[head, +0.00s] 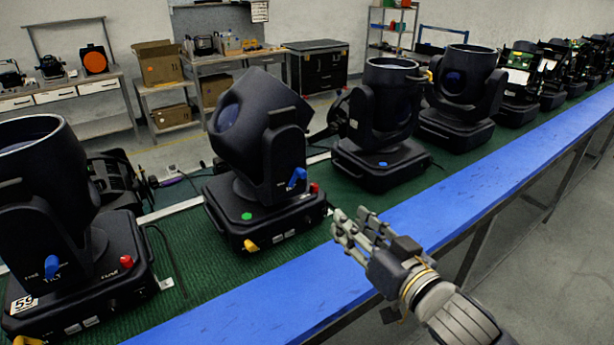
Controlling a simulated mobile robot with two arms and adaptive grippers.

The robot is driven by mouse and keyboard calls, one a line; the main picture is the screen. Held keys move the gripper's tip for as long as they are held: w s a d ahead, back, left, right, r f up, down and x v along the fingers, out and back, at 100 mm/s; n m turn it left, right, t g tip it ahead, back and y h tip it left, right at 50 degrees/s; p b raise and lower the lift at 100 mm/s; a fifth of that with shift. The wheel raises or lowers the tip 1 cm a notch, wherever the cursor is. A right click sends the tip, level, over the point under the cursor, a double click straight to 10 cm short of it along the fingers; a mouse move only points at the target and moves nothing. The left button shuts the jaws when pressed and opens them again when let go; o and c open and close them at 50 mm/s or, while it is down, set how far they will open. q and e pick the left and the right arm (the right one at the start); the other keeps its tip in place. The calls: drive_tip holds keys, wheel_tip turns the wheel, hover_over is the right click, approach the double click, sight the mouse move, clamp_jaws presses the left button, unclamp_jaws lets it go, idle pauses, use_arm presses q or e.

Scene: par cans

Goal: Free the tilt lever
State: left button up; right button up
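A black moving-head light (262,140) stands on the green bench top in the middle, its head tilted. A blue lever (297,178) sits low on its yoke arm, with a red knob (314,188) beside it and a green button (246,216) and yellow latch (251,246) on its base. A nearer light (40,190) at the left has a blue lever (51,267) with the word TILT by it. My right gripper (350,228) is open and empty over the blue bench edge, right of the middle light's base and apart from both levers. My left gripper is out of view.
More black lights (385,110) stand in a row toward the back right. The blue edge strip (440,205) in front of them is clear. Workbenches, cardboard boxes (158,62) and a black cabinet (316,65) stand behind.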

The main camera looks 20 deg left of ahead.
drive_tip(key=n+y, duration=0.2)
approach(304, 176)
drive_tip(key=d, duration=0.2)
drive_tip(key=shift+g, duration=0.5)
drive_tip(key=p+x, duration=0.1)
drive_tip(key=x, duration=0.4)
drive_tip(key=p+x, duration=0.1)
drive_tip(key=x, duration=0.4)
drive_tip(key=shift+s+a+r+p, duration=0.1)
drive_tip(key=shift+a+r+p, duration=0.2)
drive_tip(key=shift+a, duration=0.2)
drive_tip(key=shift+c, duration=0.3)
clamp_jaws()
